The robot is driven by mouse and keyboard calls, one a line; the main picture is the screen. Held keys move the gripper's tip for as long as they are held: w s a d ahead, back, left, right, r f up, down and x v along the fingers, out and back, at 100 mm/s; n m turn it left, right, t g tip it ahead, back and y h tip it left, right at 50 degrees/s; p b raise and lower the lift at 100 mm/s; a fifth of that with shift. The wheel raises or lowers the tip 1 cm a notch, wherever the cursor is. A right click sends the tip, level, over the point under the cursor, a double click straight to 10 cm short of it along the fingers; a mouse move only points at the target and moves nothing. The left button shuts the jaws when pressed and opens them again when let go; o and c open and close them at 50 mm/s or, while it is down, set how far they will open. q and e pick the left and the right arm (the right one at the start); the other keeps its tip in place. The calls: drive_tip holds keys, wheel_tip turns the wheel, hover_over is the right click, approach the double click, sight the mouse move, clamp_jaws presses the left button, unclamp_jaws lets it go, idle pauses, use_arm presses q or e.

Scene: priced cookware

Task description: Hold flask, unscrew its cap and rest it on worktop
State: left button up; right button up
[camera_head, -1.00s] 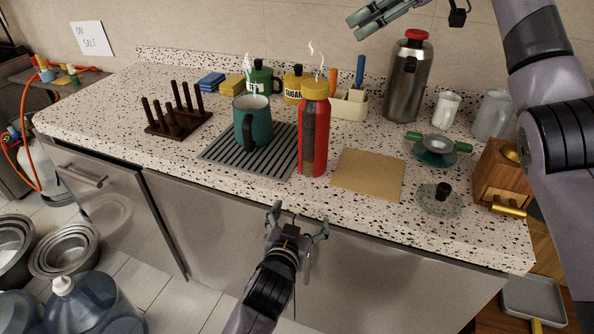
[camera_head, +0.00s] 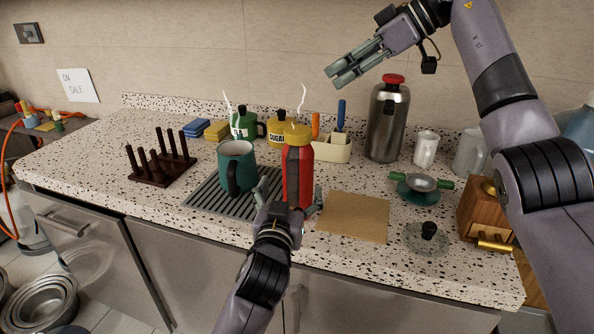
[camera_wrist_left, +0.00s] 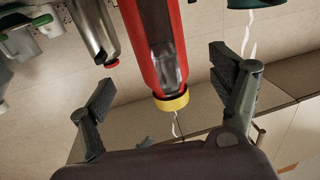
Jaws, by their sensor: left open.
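The worktop (camera_head: 90,150) is speckled stone.
A teal mug (camera_head: 236,163) on a ribbed mat (camera_head: 205,196) stands left of the flask. A tan board (camera_head: 353,217) lies to its right, with a glass lid (camera_head: 426,239) beyond. A steel flask (camera_head: 386,125) stands behind. Bare worktop shows at the left.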

sight(297, 169)
use_arm(q)
drive_tip(key=w, duration=0.3)
drive_tip(key=w+d, duration=0.1)
drive_tip(key=w, duration=0.4)
drive_tip(key=shift+w+d, duration=0.25)
drive_tip(key=shift+w, duration=0.15)
drive_tip(key=c, duration=1.7)
drive_tip(key=shift+o, duration=0.2)
